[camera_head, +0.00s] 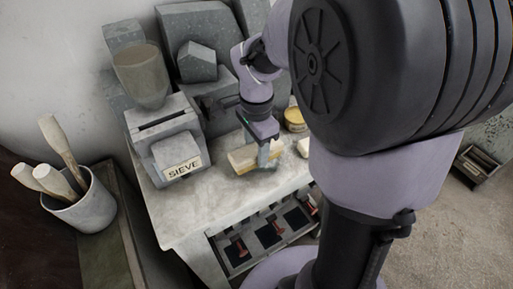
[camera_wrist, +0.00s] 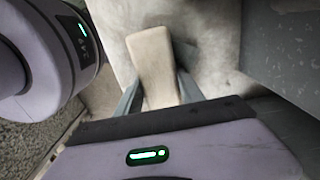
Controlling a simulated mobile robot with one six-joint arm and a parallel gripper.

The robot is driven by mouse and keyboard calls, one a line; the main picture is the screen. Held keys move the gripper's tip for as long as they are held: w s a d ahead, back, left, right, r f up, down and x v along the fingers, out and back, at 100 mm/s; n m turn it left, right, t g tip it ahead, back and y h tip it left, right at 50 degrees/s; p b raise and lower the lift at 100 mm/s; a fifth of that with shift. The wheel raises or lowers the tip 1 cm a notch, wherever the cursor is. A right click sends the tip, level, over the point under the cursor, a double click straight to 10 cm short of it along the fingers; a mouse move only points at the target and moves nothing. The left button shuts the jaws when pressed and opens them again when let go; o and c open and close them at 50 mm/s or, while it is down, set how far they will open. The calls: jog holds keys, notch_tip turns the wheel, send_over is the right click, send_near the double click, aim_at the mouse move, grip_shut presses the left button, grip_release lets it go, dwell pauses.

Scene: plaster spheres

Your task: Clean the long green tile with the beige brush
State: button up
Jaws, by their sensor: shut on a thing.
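The beige brush (camera_head: 242,157) is a pale block with a yellowish lower edge, low at the table top. In the wrist view the brush (camera_wrist: 152,58) lies lengthwise between my two fingers. My gripper (camera_head: 268,160) is shut on it, and it also shows in the wrist view (camera_wrist: 158,92). I cannot tell whether the brush touches the table. I cannot make out a long green tile in either view; my arm hides part of the table.
A grey sieve machine (camera_head: 170,145) stands on the left of the pale table (camera_head: 185,212). A yellow tin (camera_head: 294,119) stands behind my gripper. A grey pot (camera_head: 82,210) with several pale handles is at left. An open drawer (camera_head: 240,262) with red-handled tools sits below.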

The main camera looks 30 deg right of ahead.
jog(key=shift+f, duration=0.2)
jog(key=shift+d+r, duration=0.15)
jog(key=shift+d, duration=1)
jog(key=shift+a, duration=0.1)
jog(key=shift+a+b, duration=0.3)
jog(key=shift+a, duration=1.9)
jog(key=shift+d+p, duration=0.35)
jog(key=shift+d, duration=1.95)
jog(key=shift+a+b, duration=0.4)
jog(key=shift+a, duration=1.9)
